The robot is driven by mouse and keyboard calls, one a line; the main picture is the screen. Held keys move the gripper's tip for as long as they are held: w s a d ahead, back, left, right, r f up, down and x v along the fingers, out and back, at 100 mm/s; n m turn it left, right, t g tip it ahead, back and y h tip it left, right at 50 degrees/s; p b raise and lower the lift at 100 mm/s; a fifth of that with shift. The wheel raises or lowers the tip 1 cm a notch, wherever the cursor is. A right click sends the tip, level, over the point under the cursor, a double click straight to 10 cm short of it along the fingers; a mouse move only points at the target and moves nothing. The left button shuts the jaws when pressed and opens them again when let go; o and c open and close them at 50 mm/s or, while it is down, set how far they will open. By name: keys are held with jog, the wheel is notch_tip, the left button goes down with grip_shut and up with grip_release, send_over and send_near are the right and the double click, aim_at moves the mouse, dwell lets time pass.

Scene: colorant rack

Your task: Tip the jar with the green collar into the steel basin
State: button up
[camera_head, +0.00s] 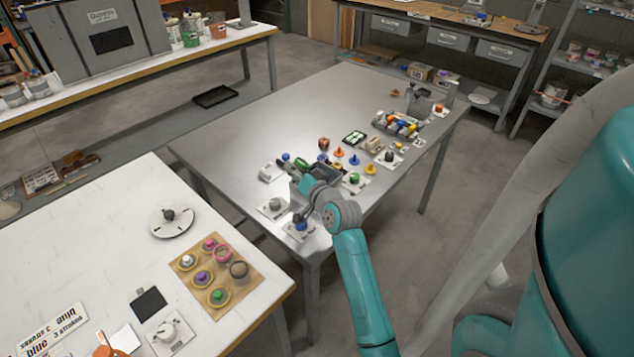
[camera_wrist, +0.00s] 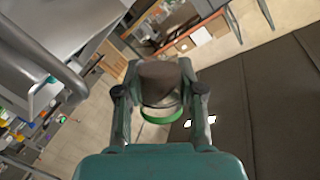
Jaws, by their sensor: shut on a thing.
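A brown-grey jar (camera_wrist: 160,80) with a green collar (camera_wrist: 160,117) is between the two fingers of my gripper (camera_wrist: 160,98) in the wrist view. My gripper is shut on it, and the fingers press its sides. In the head view my gripper (camera_head: 312,178) is above the near part of the grey metal table; the jar cannot be made out clearly there. A grey open-topped container (camera_head: 418,102) stands at the table's far end; I cannot tell whether it is the steel basin.
The grey table (camera_head: 270,112) carries several small coloured pieces around my gripper, with clear room at its far left. Shelves stand at the right.

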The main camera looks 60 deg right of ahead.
jog(key=shift+s+d+r+m, duration=0.1)
jog(key=shift+r+m, duration=0.1)
jog(key=shift+m, duration=0.5)
jog(key=shift+f+m+t+p, duration=0.3)
jog(key=shift+f+m+p, duration=0.2)
jog(key=shift+m+p, duration=0.2)
dwell(0.6)
jog(key=shift+r+m+t+p, duration=0.15)
jog(key=shift+r+m+p, duration=0.2)
jog(key=shift+m, duration=0.45)
jog(key=shift+r+m+t+p, duration=0.15)
jog(key=shift+r+m+p, duration=0.15)
jog(key=shift+m, duration=0.5)
dwell(1.4)
jog(key=shift+s+d+r+m+p, duration=0.15)
jog(key=shift+s+d+m+p, duration=0.35)
jog(key=shift+m, duration=0.3)
dwell(0.6)
jog(key=shift+d+r+m, duration=0.2)
jog(key=shift+m, duration=0.7)
dwell(0.7)
